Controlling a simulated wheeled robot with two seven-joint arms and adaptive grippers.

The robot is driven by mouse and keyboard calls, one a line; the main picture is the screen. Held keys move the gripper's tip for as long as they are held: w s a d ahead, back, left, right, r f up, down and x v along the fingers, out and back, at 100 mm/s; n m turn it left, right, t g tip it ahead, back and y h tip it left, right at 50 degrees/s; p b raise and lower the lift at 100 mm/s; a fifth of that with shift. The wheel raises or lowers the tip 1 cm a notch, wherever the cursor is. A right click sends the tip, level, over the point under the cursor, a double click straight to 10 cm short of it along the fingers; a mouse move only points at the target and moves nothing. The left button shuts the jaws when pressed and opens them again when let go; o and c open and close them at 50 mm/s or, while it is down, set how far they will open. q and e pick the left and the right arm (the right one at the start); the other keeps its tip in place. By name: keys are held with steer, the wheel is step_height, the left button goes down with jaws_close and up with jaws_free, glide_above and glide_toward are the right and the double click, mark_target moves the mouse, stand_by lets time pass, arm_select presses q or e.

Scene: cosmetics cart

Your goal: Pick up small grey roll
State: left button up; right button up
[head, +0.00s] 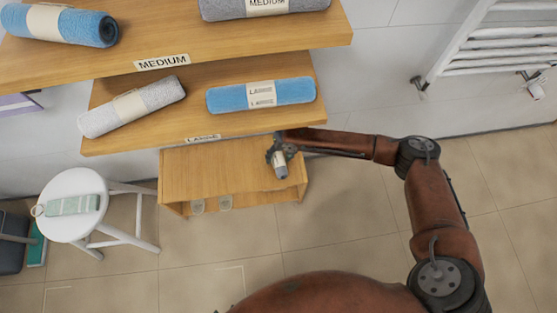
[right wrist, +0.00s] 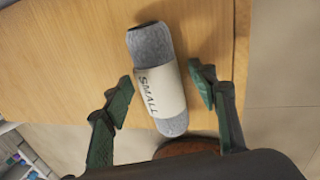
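The small grey roll (right wrist: 153,50) has a pale paper band reading SMALL. It lies on a wooden surface in the right wrist view. In the head view its end shows (head: 282,173) near the right edge of the low wooden unit. My right gripper (right wrist: 163,92) is open, with its green-padded fingers on either side of the roll and small gaps showing. In the head view the right gripper (head: 277,153) partly hides the roll. My left gripper is not in view.
The low wooden unit (head: 205,172) has free top space left of the roll. Above it, shelves marked LARGE (head: 215,130) and MEDIUM (head: 225,50) hold blue and grey rolls. A white stool (head: 72,222) with a green item stands left. A white towel radiator (head: 500,45) is at the upper right.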

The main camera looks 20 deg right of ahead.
steer(key=c, duration=1.2)
steer(key=shift+r, duration=0.1)
